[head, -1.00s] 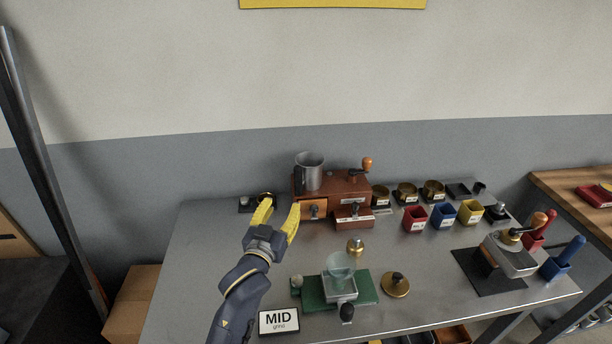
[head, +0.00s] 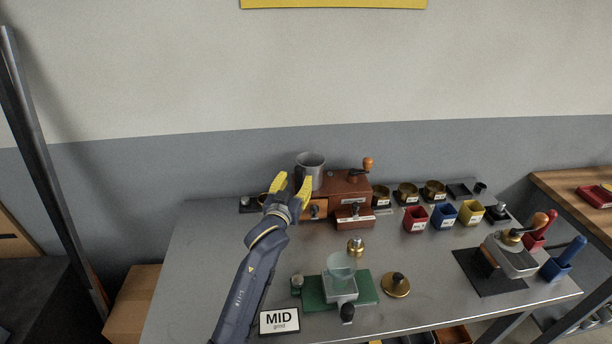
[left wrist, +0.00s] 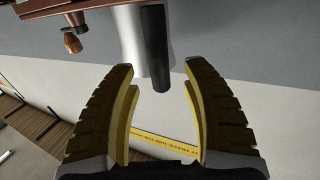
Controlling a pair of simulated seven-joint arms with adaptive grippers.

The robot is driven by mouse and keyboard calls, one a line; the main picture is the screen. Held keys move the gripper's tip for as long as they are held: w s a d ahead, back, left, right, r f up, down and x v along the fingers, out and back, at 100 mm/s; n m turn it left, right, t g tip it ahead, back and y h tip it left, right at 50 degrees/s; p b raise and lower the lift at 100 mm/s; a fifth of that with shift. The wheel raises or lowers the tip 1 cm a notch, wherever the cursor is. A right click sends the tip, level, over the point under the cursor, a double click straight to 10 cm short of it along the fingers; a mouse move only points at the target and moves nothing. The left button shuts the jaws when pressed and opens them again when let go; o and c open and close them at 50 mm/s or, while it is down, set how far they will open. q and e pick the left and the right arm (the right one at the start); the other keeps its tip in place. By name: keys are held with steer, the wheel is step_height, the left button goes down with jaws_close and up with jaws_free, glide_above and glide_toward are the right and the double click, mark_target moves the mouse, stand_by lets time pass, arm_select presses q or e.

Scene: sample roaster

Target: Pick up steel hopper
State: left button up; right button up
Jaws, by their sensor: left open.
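The silver hopper body (left wrist: 130,40) is beside the handle. Nothing is held. My right gripper does not show.
A crank with a wooden knob (head: 367,163) rises from the box right of the hopper. Red (head: 415,218), blue (head: 442,217) and yellow (head: 471,212) cups stand to the right. A glass funnel stand (head: 340,282) and a MID sign (head: 279,321) are nearer the front.

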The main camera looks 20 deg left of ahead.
mark_target(308, 172)
arm_select(q)
steer(key=shift+w, duration=1.45)
steer(key=shift+o, duration=0.2)
jaws_close()
